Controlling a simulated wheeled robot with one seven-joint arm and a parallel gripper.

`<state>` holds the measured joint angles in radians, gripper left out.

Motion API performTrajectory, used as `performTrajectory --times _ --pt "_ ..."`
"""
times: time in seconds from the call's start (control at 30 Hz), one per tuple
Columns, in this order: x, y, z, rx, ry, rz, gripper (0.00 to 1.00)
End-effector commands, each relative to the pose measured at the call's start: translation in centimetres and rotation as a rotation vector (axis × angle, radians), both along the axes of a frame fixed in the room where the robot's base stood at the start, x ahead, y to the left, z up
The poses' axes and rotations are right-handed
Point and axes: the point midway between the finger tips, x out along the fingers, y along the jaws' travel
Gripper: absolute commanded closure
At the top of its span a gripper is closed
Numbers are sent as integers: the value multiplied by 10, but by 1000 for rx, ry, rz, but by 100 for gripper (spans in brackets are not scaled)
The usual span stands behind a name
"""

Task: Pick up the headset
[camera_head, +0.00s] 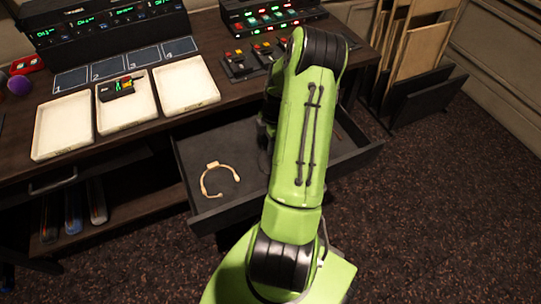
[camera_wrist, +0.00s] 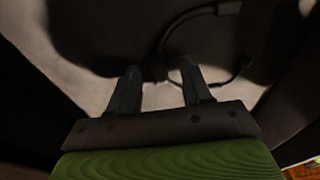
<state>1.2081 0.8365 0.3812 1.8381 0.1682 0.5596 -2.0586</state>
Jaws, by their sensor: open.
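The headset (camera_head: 204,181) is a thin, pale tan band with a small block on it. It lies on the floor of the open drawer (camera_head: 180,166), left of my arm. In the wrist view, a thin curved band with a small block, apparently the headset (camera_wrist: 228,8), shows dim at the upper right, beyond my fingers. My gripper (camera_wrist: 158,68) is open, its two dark fingers apart with nothing seen held between them. In the head view the gripper is mostly hidden behind my green arm, over the drawer and right of the headset.
The drawer walls stand around the headset. The desk above holds several white trays (camera_head: 62,126), one with a small dark device (camera_head: 116,88) in it. Control units stand at the back. A rack with panels (camera_head: 420,100) stands at the right on the carpet.

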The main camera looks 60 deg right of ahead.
Motion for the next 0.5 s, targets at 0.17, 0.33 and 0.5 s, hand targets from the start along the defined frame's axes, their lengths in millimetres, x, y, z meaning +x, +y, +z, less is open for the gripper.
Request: performTrajectory --times 0.17,0.33,0.5 --pt "0 0 -1 -2 0 -1 51" --pt "0 0 -1 -1 0 0 74" --pt "0 0 0 -1 0 0 100"
